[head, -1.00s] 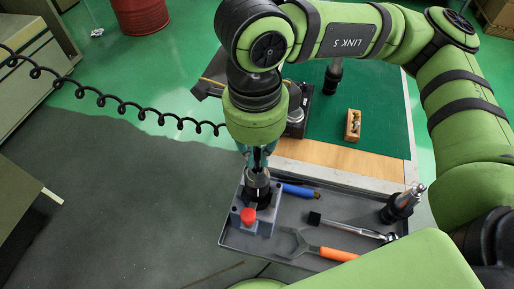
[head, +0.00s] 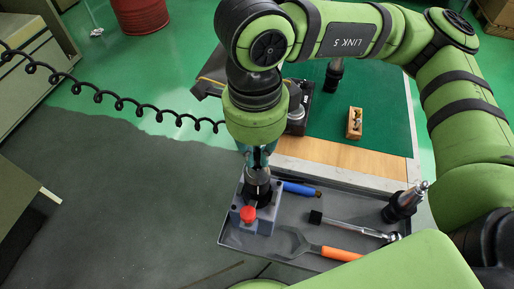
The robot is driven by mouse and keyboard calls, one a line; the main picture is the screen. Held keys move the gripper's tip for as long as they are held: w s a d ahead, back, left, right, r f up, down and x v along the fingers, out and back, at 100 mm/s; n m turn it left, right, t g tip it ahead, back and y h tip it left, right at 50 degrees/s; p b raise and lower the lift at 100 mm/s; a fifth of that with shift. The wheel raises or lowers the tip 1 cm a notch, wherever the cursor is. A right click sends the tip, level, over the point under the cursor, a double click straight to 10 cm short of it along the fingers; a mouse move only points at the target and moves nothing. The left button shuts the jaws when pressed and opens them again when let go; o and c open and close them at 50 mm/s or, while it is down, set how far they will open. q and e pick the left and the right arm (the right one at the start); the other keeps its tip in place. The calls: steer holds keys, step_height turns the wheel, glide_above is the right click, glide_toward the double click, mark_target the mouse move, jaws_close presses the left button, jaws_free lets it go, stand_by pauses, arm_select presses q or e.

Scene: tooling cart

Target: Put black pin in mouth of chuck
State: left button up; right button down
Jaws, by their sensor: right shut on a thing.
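My right gripper (head: 258,158) points straight down over the grey block at the left end of the tray. It is shut on a thin dark thing, which looks like the black pin, mostly hidden by the fingers and arm. Directly below stands a dark, metallic upright holder that looks like the chuck (head: 258,189), seated in the grey block (head: 238,217) with a red button. The gripper tips are right at the chuck's top. I cannot tell whether the pin is inside its mouth or just above it. My left gripper is not in view.
The grey tray (head: 280,258) also holds a blue-handled tool (head: 299,188), a ratchet (head: 350,226), an orange-handled wrench (head: 338,253) and another tool holder (head: 402,206). Behind are a green mat (head: 375,90) and a small wooden block (head: 354,124). A black coiled cable (head: 122,108) hangs at left.

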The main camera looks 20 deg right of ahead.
steer(key=shift+f, duration=0.25)
stand_by(0.5)
steer(key=c, duration=1.2)
jaws_free()
steer(key=shift+r, duration=0.1)
step_height(320, 180, up, 12)
steer(key=shift+a, duration=0.15)
